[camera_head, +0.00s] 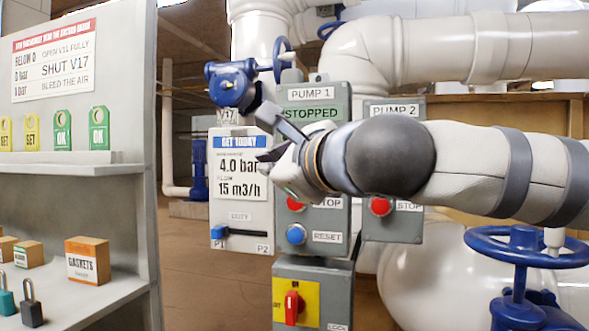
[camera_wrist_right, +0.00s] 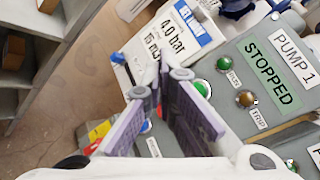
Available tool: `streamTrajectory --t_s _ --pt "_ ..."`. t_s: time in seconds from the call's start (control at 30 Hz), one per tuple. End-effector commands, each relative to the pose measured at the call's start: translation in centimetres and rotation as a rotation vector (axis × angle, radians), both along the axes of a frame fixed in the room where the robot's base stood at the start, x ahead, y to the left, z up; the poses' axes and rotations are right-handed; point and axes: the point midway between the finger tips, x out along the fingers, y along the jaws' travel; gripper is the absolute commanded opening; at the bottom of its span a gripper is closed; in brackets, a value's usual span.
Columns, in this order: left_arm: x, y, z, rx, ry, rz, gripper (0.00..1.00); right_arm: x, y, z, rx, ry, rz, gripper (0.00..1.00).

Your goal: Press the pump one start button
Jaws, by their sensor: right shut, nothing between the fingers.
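The grey pump 1 panel (camera_head: 333,95) stands in the middle of the head view, its display reading STOPPED. In the right wrist view the panel (camera_wrist_right: 287,75) shows a green round button (camera_wrist_right: 203,88) beside my fingers, its label hidden. My right gripper (camera_head: 266,157) is shut and empty in front of the panel, with its fingers pointing left in the head view. In the wrist view its fingertips (camera_wrist_right: 160,84) are left of the green button; contact cannot be told. My gripper and arm hide the panel's middle in the head view. My left gripper is not in view.
Below my gripper are a red stop button (camera_head: 296,204) and a blue reset button (camera_head: 296,234). The pump 2 panel (camera_head: 393,231) is to the right. A blue valve (camera_head: 232,84) and a white notice board (camera_head: 227,211) are left. A shelf (camera_head: 75,169) stands far left.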

Motion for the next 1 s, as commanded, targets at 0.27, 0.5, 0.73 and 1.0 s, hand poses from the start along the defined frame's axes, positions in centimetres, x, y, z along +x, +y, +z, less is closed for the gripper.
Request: streamTrajectory --t_s 0.27,0.5,0.73,1.0 --pt "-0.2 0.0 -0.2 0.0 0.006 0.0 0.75 3.8 -1.2 -0.1 0.001 0.004 -0.003 0.0" --pt "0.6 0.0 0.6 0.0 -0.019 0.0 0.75 6.5 -2.1 0.4 0.0 -0.004 -0.001 0.0" --pt "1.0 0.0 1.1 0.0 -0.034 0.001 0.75 7.8 -2.6 0.1 -0.001 -0.001 -0.001 0.0" --pt "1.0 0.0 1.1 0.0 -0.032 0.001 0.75 8.0 -2.6 -0.1 -0.001 0.0 0.001 0.0"
